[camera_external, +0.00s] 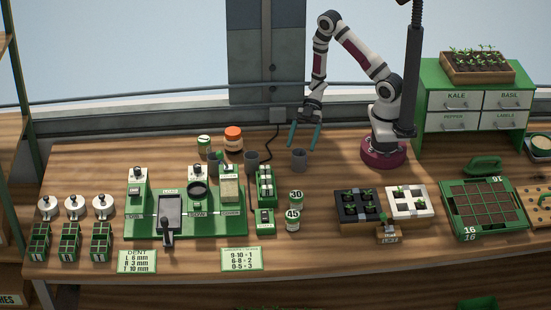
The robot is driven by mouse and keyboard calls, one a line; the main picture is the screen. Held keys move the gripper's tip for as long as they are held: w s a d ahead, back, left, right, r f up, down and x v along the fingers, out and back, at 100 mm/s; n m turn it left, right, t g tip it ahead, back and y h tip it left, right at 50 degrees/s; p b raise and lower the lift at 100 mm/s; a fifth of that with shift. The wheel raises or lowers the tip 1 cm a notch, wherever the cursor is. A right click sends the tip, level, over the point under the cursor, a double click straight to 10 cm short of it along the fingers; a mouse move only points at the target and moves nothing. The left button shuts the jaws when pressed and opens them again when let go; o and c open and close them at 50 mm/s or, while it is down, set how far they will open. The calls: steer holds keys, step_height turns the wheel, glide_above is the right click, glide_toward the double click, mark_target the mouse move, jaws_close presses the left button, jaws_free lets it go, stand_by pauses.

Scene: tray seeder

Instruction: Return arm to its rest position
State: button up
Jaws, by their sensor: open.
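My gripper (304,136) hangs from my arm at the back middle of the bench, with its teal fingers pointing down. The fingers are spread apart and nothing shows between them. My arm is bent in an arch above its dark red base. A grey cup (299,160) stands just in front of and below the fingers; I cannot tell whether they touch it. The green seeder station (215,226) stands to the left of my gripper.
Seedling trays (360,227), a green cell tray (450,212) and a green drawer cabinet (425,120) are on the right. A black post (412,80) rises beside my arm.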

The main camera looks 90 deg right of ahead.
steer(key=w+d+h, duration=0.1)
steer(key=w+d+m+h, duration=0.1)
steer(key=w+d+h, duration=0.1)
steer(key=shift+d+f+m+t, duration=0.1)
steer(key=shift+d+m+t, duration=0.1)
steer(key=shift+m+t, duration=0.1)
steer(key=w+d+h, duration=0.1)
steer(key=w+d+r+m+h, duration=0.1)
steer(key=d, duration=0.1)
steer(key=w+d+r+m+t+h, duration=0.1)
steer(key=w+h, duration=0.1)
steer(key=shift+d+r, duration=0.1)
steer(key=shift+d, duration=0.05)
steer(key=s+d+r+m+h, duration=0.2)
steer(key=d+r+m+h, duration=0.45)
steer(key=r, duration=0.25)
steer(key=s+a+r+m+g+y, duration=0.1)
steer(key=s+a+r+m+g, duration=0.2)
steer(key=s+a, duration=0.5)
steer(key=s+a+r+m+g+y, duration=0.2)
steer(key=s+a+m, duration=0.3)
steer(key=s+a, duration=0.3)
steer(key=s+g, duration=0.1)
steer(key=s, duration=0.3)
steer(key=shift+s+a+r, duration=0.25)
steer(key=shift+s+r, duration=0.05)
steer(key=shift+r, duration=0.1)
